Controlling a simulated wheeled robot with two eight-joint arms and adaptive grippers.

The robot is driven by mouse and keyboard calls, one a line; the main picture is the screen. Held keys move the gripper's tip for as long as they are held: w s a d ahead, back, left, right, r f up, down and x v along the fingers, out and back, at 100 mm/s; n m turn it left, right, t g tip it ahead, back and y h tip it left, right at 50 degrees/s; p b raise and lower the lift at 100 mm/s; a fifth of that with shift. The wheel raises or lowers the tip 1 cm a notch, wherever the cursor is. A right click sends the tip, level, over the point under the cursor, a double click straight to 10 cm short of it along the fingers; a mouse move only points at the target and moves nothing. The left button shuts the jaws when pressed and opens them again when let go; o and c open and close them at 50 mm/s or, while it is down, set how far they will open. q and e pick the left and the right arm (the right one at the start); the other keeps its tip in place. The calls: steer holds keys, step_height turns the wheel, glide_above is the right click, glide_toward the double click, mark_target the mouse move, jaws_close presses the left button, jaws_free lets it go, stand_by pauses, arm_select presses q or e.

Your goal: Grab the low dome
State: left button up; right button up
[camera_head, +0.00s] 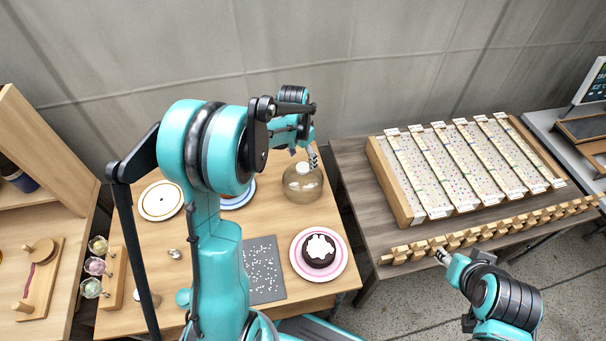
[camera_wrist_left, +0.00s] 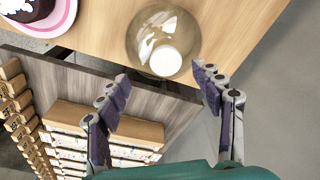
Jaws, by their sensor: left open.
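The low dome (camera_head: 303,184) is a rounded, amber-tinted clear cover at the right edge of the wooden table. It also shows in the left wrist view (camera_wrist_left: 163,42), with a pale round top. My left gripper (camera_head: 312,157) is just behind and above the dome in the head view. In the left wrist view the open fingers (camera_wrist_left: 163,88) point toward the dome, with nothing between them. Whether a finger touches the dome is hard to tell. My right gripper (camera_head: 442,256) is at the lower right near the row of wooden blocks; its fingers are too small to read.
A chocolate cake (camera_head: 319,250) sits on a pink-rimmed plate (camera_head: 339,264) in front of the dome. A grey speckled mat (camera_head: 262,283) lies left of it. A white plate (camera_head: 161,201) is farther left. A darker table (camera_head: 357,181) with a slatted rack (camera_head: 440,165) stands to the right.

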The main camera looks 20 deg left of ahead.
mark_target(303, 167)
arm_select(q)
step_height(303, 167, down, 2)
steer(key=shift+w+f+b, duration=0.15)
steer(key=shift+b, duration=0.25)
steer(key=f+b, duration=0.1)
steer(key=f, duration=0.1)
steer(key=w+f+b, duration=0.1)
steer(key=f, duration=0.2)
steer(key=shift+w+a+f, duration=0.1)
steer(key=shift+a, duration=0.1)
steer(key=shift+c, duration=0.7)
steer(key=c, duration=1.2)
